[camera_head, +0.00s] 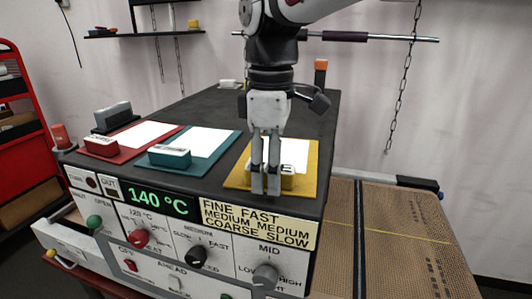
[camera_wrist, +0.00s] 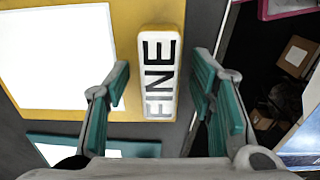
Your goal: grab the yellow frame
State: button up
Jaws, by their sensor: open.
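The yellow frame (camera_head: 312,168) lies flat at the right of the machine's dark top, around a white sheet (camera_head: 258,150). A yellow block (camera_head: 287,183) with a white label stands on its front edge. In the wrist view the yellow frame (camera_wrist: 128,18) fills the upper left, and the block (camera_wrist: 160,75) reads FINE. My gripper (camera_head: 266,190) points down over the block and partly hides it. In the wrist view my open gripper (camera_wrist: 160,68) has one finger on each side of the block, with gaps visible on both sides.
A teal frame (camera_head: 223,148) and a red frame (camera_head: 122,160), each with a labelled block, lie to the left. The front panel (camera_head: 190,250) has knobs and a 140 °C display. A brown conveyor bed (camera_head: 400,245) lies at right. Chains (camera_head: 403,80) and a bar hang behind.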

jog(key=shift+c, duration=0.2)
grip_shut()
jog(key=shift+r, duration=0.1)
